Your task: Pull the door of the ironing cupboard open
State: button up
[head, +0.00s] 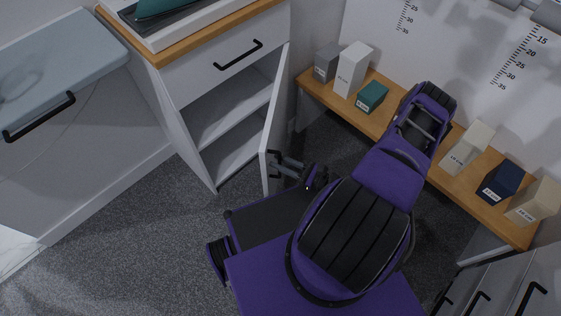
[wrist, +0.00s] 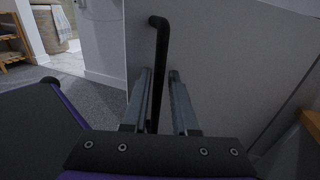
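The ironing cupboard (head: 226,136) stands left of centre in the head view, a white unit with a drawer on top and a shelved space below. Its door (head: 268,142) stands swung well out, seen nearly edge-on, with the shelves in plain view. The door's black bar handle (head: 275,163) is on its outer face, and it also shows upright in the wrist view (wrist: 160,62). My gripper (head: 284,167) is at this handle. In the wrist view its two fingers (wrist: 160,72) lie close on either side of the bar, near their tips; the contact itself is hard to see.
A low wooden bench (head: 389,122) with several boxes runs along the wall at right, close beside my arm. A grey-white unit (head: 60,75) with a black handle stands at left. Carpet (head: 130,235) is clear in front of the cupboard. More drawers (head: 500,285) are at lower right.

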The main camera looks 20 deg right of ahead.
jog(key=v, duration=1.7)
jog(key=shift+s+d, duration=0.15)
